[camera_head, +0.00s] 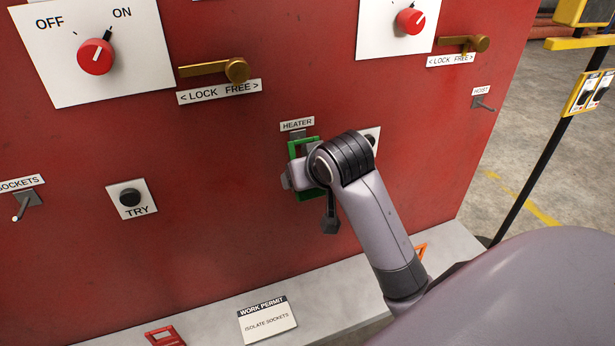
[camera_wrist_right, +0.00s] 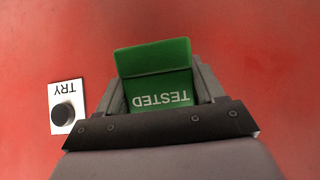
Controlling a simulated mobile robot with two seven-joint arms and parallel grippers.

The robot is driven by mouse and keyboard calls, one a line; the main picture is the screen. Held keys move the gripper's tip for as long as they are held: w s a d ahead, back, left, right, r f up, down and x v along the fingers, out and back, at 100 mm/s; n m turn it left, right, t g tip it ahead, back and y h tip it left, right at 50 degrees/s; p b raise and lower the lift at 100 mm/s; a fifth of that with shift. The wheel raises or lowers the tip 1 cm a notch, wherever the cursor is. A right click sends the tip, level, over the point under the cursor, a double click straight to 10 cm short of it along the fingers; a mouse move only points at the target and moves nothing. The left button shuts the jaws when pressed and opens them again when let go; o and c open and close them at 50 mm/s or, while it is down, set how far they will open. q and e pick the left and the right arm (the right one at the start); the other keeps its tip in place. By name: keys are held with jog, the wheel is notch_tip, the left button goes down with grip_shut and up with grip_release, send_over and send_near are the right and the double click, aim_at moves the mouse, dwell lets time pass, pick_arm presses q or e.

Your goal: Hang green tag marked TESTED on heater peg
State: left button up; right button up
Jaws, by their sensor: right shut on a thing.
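The green tag (camera_head: 293,149) is upright in front of the red panel, directly below the HEATER label (camera_head: 297,124). My right gripper (camera_head: 304,176) is shut on it and covers much of it. In the right wrist view the tag (camera_wrist_right: 155,57) sits between both fingers (camera_wrist_right: 160,95), with TESTED reading upside down. The grey heater peg (camera_head: 298,134) shows just above the tag's top edge. Whether the peg passes through the tag's opening cannot be told, as the overlap is small and partly hidden. My left gripper is not in view.
A TRY button (camera_head: 131,198) is left of the gripper; another plate (camera_head: 373,137) is partly behind my wrist. The sockets peg (camera_head: 27,202) and hoist peg (camera_head: 483,104) look bare. A ledge below holds a work permit card (camera_head: 267,319), a red tag (camera_head: 165,337) and an orange piece (camera_head: 421,251).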

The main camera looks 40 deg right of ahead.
dwell(0.4)
jog(key=o, duration=1.1)
jog(key=shift+r, duration=0.1)
jog(key=v, duration=0.7)
jog(key=s+a+f+n+t+y, duration=0.1)
jog(key=s+a+f+n+y, duration=0.15)
jog(key=f, duration=1.05)
jog(key=s+a+f+n+y, duration=0.15)
jog(key=s+a+f, duration=0.25)
jog(key=f, duration=0.8)
jog(key=s+a+f+n, duration=0.1)
jog(key=s+a+f, duration=0.1)
jog(key=s+f, duration=0.3)
jog(key=s, duration=0.2)
jog(key=shift+s+f, duration=0.3)
jog(key=shift+s, duration=0.1)
